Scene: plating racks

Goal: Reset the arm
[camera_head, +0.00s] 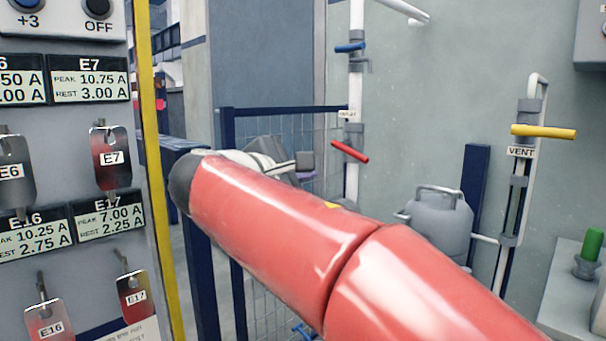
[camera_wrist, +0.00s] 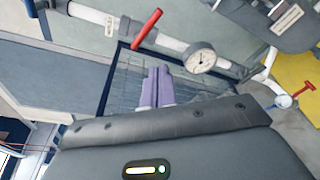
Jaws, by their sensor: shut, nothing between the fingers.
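My gripper shows its two purple fingers (camera_wrist: 157,84) side by side in the wrist view, shut with nothing between them. They point toward a mesh panel and the grey floor behind. In the head view my red arm reaches across the middle from the lower right. A small purple part of my gripper (camera_head: 305,161) shows beyond the arm's far end; the rest is mostly hidden. No object is held.
At left is a panel with hanging tags, such as the E7 tag (camera_head: 111,158), beside a yellow post (camera_head: 153,160). Right are pipes with a red handle (camera_head: 350,151), a yellow vent handle (camera_head: 543,131) and a grey tank (camera_head: 438,222). A gauge (camera_wrist: 200,58) shows in the wrist view.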

